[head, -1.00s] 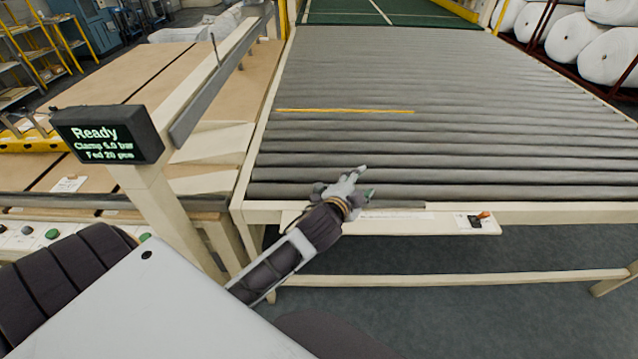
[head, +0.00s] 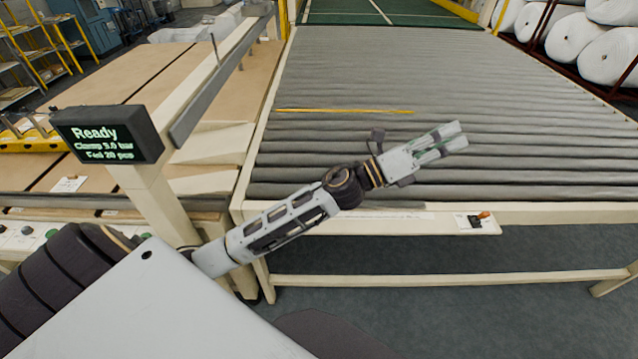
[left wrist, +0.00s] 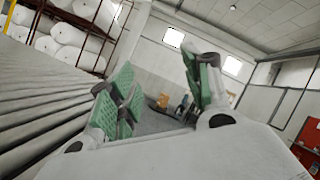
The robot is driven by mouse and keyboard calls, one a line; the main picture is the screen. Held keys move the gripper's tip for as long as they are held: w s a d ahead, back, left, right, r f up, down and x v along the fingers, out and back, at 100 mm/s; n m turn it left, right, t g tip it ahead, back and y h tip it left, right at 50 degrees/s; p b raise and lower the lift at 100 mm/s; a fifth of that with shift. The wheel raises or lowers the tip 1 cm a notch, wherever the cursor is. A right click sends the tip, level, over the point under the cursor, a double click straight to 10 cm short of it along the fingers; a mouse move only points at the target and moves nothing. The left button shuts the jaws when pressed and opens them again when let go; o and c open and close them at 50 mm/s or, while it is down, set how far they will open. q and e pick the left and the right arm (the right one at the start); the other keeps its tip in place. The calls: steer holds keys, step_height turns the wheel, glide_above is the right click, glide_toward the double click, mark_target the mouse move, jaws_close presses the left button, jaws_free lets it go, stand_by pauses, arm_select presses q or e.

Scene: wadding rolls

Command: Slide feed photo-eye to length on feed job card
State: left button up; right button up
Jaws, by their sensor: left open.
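A small black block with an orange knob, which looks like the photo-eye (head: 478,219), sits at the right end of a pale ledge (head: 410,225) on the front rail of the roller table. My left gripper (head: 456,138) is open and empty above the rollers, up and slightly left of the block and apart from it. In the left wrist view its green-padded fingers (left wrist: 165,88) stand spread. A white card (head: 68,184) lies on the brown table at the left; its writing is too small to read, and I cannot tell if it is the feed job card.
A display (head: 108,135) on a cream post reads Ready, with clamp pressure and fed pieces. The grey rollers (head: 350,75) carry only a thin yellow strip (head: 345,111). White rolls (head: 560,42) lie on a rack at the back right. Open floor lies below the table.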

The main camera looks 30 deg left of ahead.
arm_select(q)
steer(key=s+d+f+m+g, duration=0.2)
steer(key=f+m+g, duration=0.2)
steer(key=m+g, duration=0.45)
steer(key=s+d+f+m+g, duration=0.2)
steer(key=f+m+g, duration=0.3)
steer(key=m, duration=0.7)
steer(key=w+a+f+m+g+y, duration=0.2)
steer(key=a+f+m+y, duration=0.4)
steer(key=a, duration=0.4)
steer(key=w+a+r+m+y, duration=0.1)
steer(key=a+y, duration=0.9)
steer(key=a, duration=1.2)
steer(key=shift+a+r+g+y, duration=0.15)
steer(key=shift+r+g+y, duration=0.15)
steer(key=shift+r+g, duration=0.25)
steer(key=shift+w+f, duration=0.1)
steer(key=shift+a+f+p, duration=0.15)
steer(key=shift+f+p, duration=1.25)
steer(key=shift+f, duration=5.35)
